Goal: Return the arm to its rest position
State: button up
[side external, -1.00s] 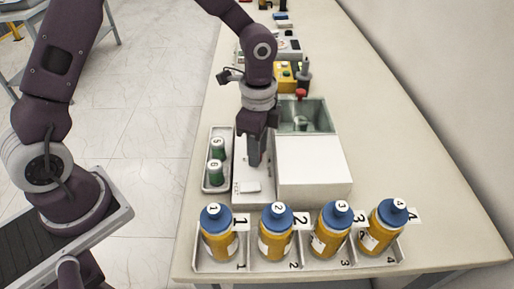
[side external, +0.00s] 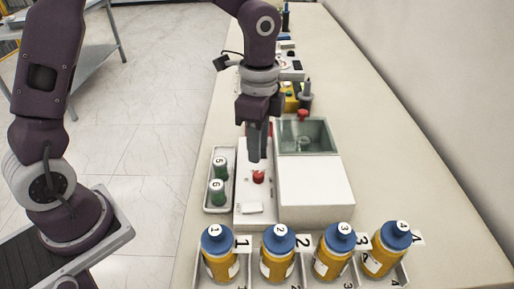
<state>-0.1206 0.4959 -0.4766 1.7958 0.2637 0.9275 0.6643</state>
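My gripper (side external: 256,158) points down over the white panel (side external: 250,218) beside the white box. A small red knob or button (side external: 258,177) shows on the panel just below the fingertips. The fingers look close together from this side, and I cannot tell whether they are parted. Nothing is visible between them. The white box (side external: 312,190) with an open grey-green basin (side external: 305,135) stands to the right of my gripper.
Blue-capped yellow bottles, such as bottle 2 (side external: 278,255), stand in a numbered rack at the front. Green cans 5 (side external: 219,168) and 6 (side external: 217,191) stand in a tray on the left. A yellow box (side external: 291,103) and other devices stand behind. The table's right side is clear.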

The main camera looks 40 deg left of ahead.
jog(key=s+a+r+n+t, duration=0.3)
jog(key=s+r+n, duration=0.3)
jog(key=s, duration=0.4)
jog(key=s+a+r+n+t, duration=0.2)
jog(key=s+a+r+n, duration=0.2)
jog(key=s+n, duration=0.3)
jog(key=s+r, duration=0.1)
jog(key=s, duration=0.2)
jog(key=shift+a+r+t, duration=0.3)
jog(key=shift+r+t, duration=0.1)
